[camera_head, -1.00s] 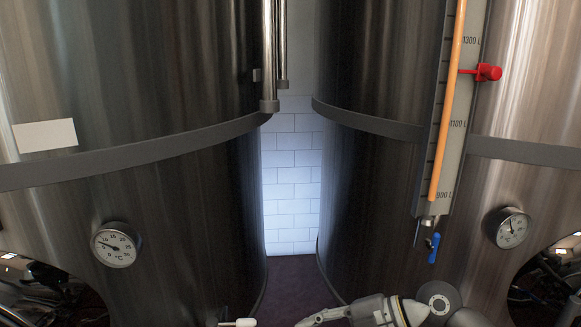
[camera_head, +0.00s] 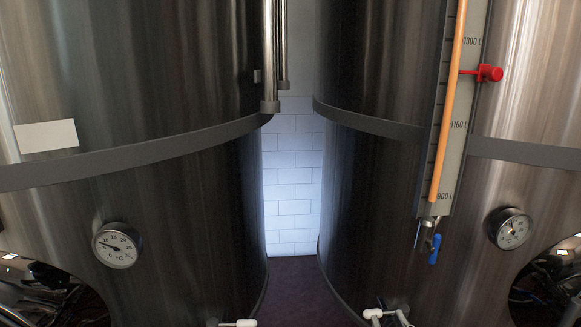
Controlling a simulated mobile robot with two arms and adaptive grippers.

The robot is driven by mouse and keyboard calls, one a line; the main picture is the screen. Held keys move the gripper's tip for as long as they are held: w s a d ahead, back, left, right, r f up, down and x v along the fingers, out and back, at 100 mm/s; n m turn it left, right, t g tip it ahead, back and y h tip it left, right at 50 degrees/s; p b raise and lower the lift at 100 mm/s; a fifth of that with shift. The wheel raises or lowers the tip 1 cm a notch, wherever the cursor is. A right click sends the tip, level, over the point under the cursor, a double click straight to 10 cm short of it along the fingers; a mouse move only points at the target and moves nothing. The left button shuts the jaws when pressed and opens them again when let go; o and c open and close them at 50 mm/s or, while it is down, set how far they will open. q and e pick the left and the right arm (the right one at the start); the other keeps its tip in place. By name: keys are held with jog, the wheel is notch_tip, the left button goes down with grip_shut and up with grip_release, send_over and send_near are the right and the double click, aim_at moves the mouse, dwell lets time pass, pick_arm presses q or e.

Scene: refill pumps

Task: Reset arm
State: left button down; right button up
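Neither of my grippers shows in the head view, and no part of my arms can be made out. Two big steel tanks, the left tank (camera_head: 120,190) and the right tank (camera_head: 375,200), fill most of the view. The right tank carries a level gauge with an orange column (camera_head: 449,110), a red marker (camera_head: 489,73) a little below the 1300 L mark, and a small blue-handled valve (camera_head: 434,249) at its lower end.
Round dial thermometers sit on the left tank (camera_head: 116,246) and right tank (camera_head: 508,228). White fittings, perhaps handles, show at the bottom edge, left (camera_head: 238,323) and right (camera_head: 387,316). A narrow gap between the tanks shows dark floor (camera_head: 295,285) and a white tiled wall (camera_head: 292,190).

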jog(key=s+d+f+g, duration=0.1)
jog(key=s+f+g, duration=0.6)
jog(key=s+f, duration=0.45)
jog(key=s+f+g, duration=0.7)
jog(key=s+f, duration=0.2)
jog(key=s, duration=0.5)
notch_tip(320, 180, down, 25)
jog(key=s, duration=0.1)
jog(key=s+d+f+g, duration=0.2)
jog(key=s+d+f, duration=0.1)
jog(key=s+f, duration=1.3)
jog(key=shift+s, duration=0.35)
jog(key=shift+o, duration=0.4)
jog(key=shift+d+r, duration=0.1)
